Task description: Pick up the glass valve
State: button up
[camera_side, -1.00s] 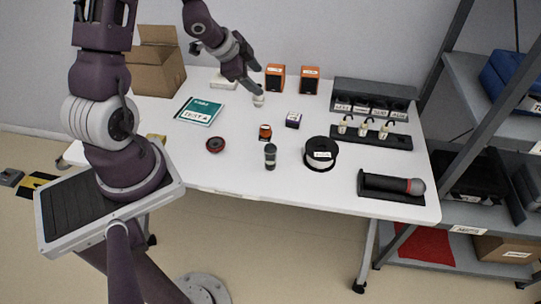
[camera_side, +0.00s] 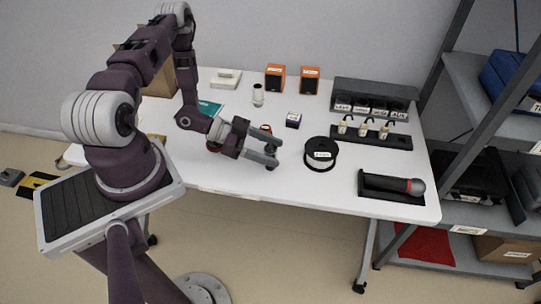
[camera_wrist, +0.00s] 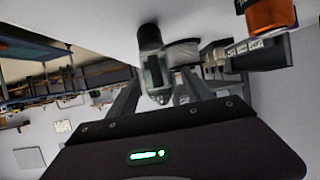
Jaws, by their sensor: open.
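The glass valve (camera_wrist: 155,70), a clear tube with a dark base, shows in the wrist view, with its base against the white table and its glass end toward my gripper. My gripper (camera_side: 270,151) is open, low over the table's front middle. In the wrist view its two fingers reach forward, one on each side of the valve's glass end, with gaps beside it. I cannot tell how deep the valve sits between them. In the side view my gripper hides most of the valve.
A black-and-white spool (camera_side: 321,154) stands close to the right of my gripper. An orange jar (camera_wrist: 268,16) is nearby. A microphone (camera_side: 390,184) lies in a holder at the right. A rack (camera_side: 368,133) and two orange speakers (camera_side: 275,78) (camera_side: 309,80) stand farther back.

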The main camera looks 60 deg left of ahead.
grip_shut()
